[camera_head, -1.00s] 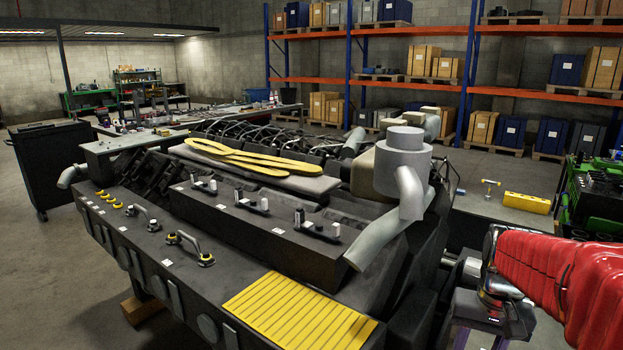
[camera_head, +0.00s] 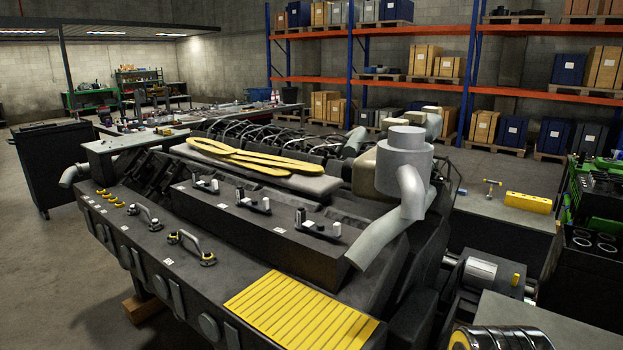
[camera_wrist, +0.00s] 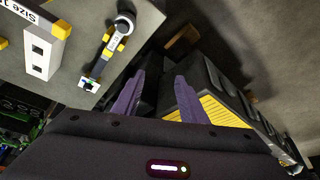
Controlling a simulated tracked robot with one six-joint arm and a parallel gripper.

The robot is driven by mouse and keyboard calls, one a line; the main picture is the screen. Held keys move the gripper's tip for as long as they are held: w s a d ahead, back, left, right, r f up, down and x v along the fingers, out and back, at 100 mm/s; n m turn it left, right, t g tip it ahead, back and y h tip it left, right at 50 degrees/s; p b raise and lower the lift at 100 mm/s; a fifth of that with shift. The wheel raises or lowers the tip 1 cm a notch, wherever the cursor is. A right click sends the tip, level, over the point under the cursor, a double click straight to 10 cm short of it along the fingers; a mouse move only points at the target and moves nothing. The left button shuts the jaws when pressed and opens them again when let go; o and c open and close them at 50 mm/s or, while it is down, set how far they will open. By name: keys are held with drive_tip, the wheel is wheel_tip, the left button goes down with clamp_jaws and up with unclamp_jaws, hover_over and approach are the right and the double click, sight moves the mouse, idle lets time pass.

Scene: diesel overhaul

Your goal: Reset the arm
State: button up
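My gripper (camera_wrist: 160,76) shows in the wrist view with two purple fingers. They stand apart with a clear gap, and nothing is held between them. Beyond them lies the dark engine with its yellow ribbed plate (camera_wrist: 213,115). In the head view, my gripper and the red arm are out of sight. The large dark engine (camera_head: 260,228) fills the middle, and its yellow plate (camera_head: 300,310) is at the front.
In the wrist view, a grey tabletop (camera_wrist: 105,20) holds a wrench-like tool (camera_wrist: 112,45) and a white block (camera_wrist: 43,52). A yellow block (camera_head: 528,202) lies on a bench behind.

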drive_tip(key=shift+s+a+r+n+t, duration=0.25)
drive_tip(key=shift+a+r, duration=0.35)
drive_tip(key=shift+s+a+r+n+t, duration=0.25)
drive_tip(key=shift+a+r, duration=0.35)
idle(0.3)
